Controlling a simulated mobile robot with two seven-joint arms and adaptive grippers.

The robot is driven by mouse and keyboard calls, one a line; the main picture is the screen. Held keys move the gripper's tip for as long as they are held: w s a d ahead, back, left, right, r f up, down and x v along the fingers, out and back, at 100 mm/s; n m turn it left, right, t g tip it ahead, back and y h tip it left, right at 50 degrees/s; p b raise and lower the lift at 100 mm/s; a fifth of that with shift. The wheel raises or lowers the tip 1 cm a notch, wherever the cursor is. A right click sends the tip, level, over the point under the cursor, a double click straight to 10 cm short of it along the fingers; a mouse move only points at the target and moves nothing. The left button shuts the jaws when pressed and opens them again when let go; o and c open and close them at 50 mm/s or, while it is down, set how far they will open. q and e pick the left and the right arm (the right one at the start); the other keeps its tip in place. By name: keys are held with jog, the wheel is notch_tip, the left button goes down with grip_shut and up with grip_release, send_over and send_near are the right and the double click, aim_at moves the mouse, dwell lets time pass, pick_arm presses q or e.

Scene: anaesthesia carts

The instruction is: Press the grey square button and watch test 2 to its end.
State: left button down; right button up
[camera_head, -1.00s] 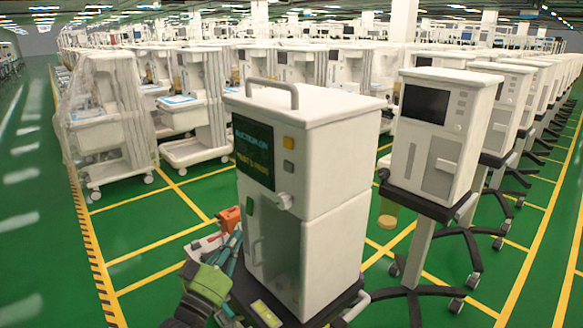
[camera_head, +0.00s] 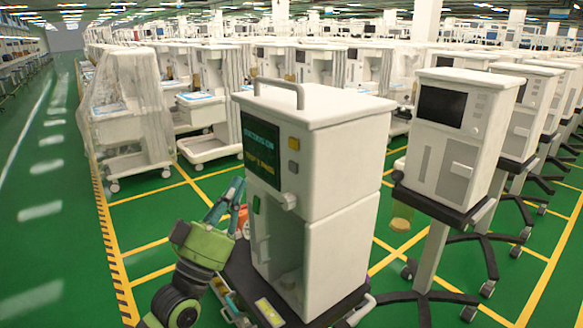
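The white suction cart (camera_head: 335,150) stands in the middle. Its dark screen (camera_head: 260,150) shows a teal line, which seems to mention suction on, and a blurred yellow line below. The grey square button (camera_head: 293,167) sits right of the screen, under a yellow square button (camera_head: 294,143). A white knob (camera_head: 290,202) is lower down. My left gripper (camera_head: 231,190), with a green body and teal fingers, is left of the cart and below the screen, apart from the button. Whether its fingers are open or shut is unclear. My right gripper is out of view.
A second machine on a wheeled stand (camera_head: 450,135) is close on the right. Wrapped carts (camera_head: 122,115) stand at the back left. An orange item (camera_head: 243,221) is partly hidden behind my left gripper. The green floor at left is free.

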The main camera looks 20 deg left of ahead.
pick_arm(q)
jog(key=w+d, duration=0.4)
jog(key=w, duration=0.3)
jog(key=shift+w+d+b, duration=0.25)
jog(key=shift+w+b, duration=0.05)
dwell(1.3)
jog(key=shift+w+d, duration=0.25)
jog(key=shift+w, duration=0.1)
jog(key=shift+w+d, duration=0.2)
jog(key=shift+w, duration=0.15)
dwell(0.8)
jog(key=shift+s+a, duration=0.45)
jog(key=shift+s, duration=0.3)
jog(key=shift+s+a+p, duration=0.15)
jog(key=shift+s+a, duration=0.25)
jog(key=shift+s, duration=0.3)
jog(key=shift+s+a+p, duration=0.2)
jog(key=shift+s+a, duration=0.25)
jog(key=shift+s, duration=0.3)
jog(key=shift+s+a+p, duration=0.15)
jog(key=shift+s+a, duration=0.25)
jog(key=shift+s, duration=0.3)
